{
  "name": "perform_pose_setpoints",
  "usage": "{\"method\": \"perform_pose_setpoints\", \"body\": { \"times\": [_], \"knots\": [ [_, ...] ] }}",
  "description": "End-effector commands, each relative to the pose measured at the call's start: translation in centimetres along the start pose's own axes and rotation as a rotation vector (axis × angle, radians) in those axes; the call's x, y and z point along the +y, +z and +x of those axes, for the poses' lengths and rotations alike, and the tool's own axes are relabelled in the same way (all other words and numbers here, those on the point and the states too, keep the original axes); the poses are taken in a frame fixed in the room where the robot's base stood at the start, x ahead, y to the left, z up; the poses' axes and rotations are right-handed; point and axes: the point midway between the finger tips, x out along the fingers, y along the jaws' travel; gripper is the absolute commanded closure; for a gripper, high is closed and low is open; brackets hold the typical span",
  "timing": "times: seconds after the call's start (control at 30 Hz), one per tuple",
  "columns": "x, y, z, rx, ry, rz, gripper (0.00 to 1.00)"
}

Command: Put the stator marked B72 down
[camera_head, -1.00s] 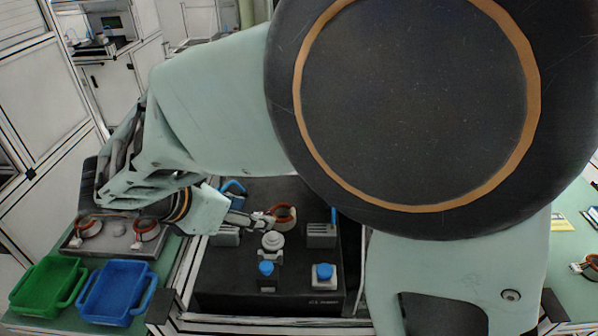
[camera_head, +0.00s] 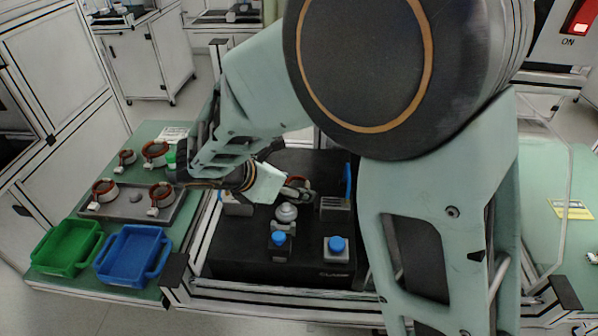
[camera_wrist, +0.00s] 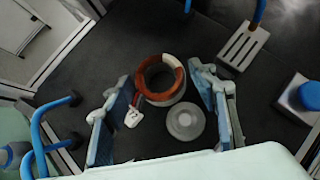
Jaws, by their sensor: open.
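A stator (camera_wrist: 158,80), a red-brown copper ring with a white connector (camera_wrist: 132,117), stands on the black test station. Its marking cannot be read. My gripper (camera_wrist: 162,88) is open, with one finger to the left and one to the right of the ring, both apparently clear of it. In the head view the stator (camera_head: 300,184) shows just beyond my gripper tip, partly hidden by it. A round grey knob (camera_wrist: 185,121) stands close beside the ring. It also shows in the head view (camera_head: 286,212). What holds the stator from below is mostly hidden.
The black station (camera_head: 240,255) carries blue buttons (camera_head: 337,244) and a slotted grey block (camera_wrist: 243,47); blue handles (camera_wrist: 40,135) rise at its sides. Left of it are a grey tray (camera_head: 130,215) with two stators, two stators behind it, and green (camera_head: 65,247) and blue (camera_head: 130,254) bins.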

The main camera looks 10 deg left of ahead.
Motion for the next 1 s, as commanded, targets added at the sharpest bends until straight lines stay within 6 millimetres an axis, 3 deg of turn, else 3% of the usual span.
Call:
{"method": "perform_pose_setpoints", "body": {
  "times": [0.23,0.67,1.0],
  "knots": [
    [0.01,0.02,0.09,0.000,0.000,0.001,0.49],
    [0.01,0.05,0.04,0.000,0.000,0.001,0.96],
    [0.06,0.60,-0.49,-0.001,0.001,0.002,0.97]
  ]
}}
